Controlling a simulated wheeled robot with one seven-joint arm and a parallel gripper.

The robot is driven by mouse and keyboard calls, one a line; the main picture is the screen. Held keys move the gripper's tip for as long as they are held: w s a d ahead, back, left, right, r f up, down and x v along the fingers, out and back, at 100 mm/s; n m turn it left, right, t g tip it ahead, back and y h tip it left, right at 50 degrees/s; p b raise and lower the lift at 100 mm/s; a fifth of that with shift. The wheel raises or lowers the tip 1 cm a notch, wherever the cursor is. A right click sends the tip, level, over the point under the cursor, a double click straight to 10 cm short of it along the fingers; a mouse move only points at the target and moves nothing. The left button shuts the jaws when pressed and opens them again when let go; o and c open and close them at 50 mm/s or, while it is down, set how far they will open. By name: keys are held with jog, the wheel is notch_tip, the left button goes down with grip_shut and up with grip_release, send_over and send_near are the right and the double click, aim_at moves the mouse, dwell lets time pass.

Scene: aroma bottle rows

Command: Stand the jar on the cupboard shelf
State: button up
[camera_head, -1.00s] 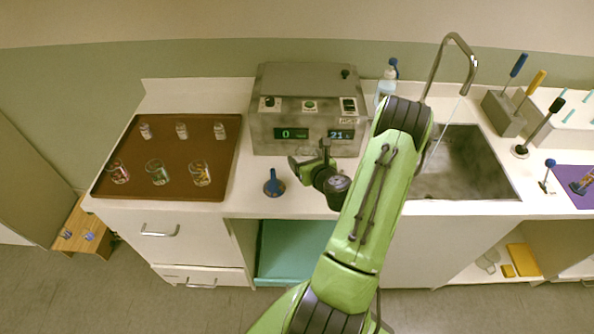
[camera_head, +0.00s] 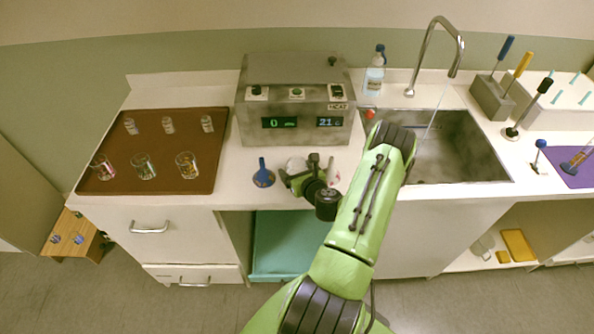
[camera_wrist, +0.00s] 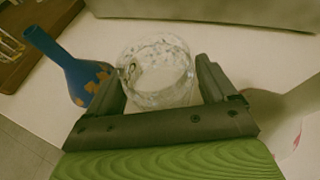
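The clear glass jar (camera_wrist: 158,72) is between the two fingers of my gripper (camera_wrist: 165,85) in the wrist view. Both fingers lie close along its sides; whether they press on it I cannot tell. In the head view the jar (camera_head: 297,164) shows pale behind my gripper (camera_head: 300,178), over the counter in front of the grey heater box. Whether its base touches the counter is not clear. Below the counter are an open bay with a teal floor (camera_head: 290,245) and, at right, an open cupboard with a pale shelf (camera_head: 462,264).
A blue funnel-shaped thing (camera_head: 263,174) stands just left of my gripper. The heater box (camera_head: 295,105) is behind. A brown tray (camera_head: 150,125) with several glass jars is at left, a sink (camera_head: 460,150) at right. Yellow blocks (camera_head: 517,245) are on the right shelf.

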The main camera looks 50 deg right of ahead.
jog(key=shift+o, duration=1.1)
jog(key=shift+r, duration=0.2)
jog(key=shift+s+a, duration=0.1)
jog(key=shift+s, duration=0.2)
jog(key=v, duration=0.2)
jog(key=p+v, duration=0.1)
jog(key=v, duration=0.1)
jog(key=p+v, duration=0.1)
jog(key=v, duration=0.2)
jog(key=shift+r, duration=0.3)
jog(key=p, duration=0.1)
jog(key=s+r+p, duration=0.1)
jog(key=p, duration=0.1)
jog(key=shift+a, duration=0.2)
jog(key=p+v, duration=0.2)
jog(key=shift+s+a+f+p, duration=0.15)
jog(key=shift+s+a+p, duration=0.15)
jog(key=shift+s+p, duration=0.1)
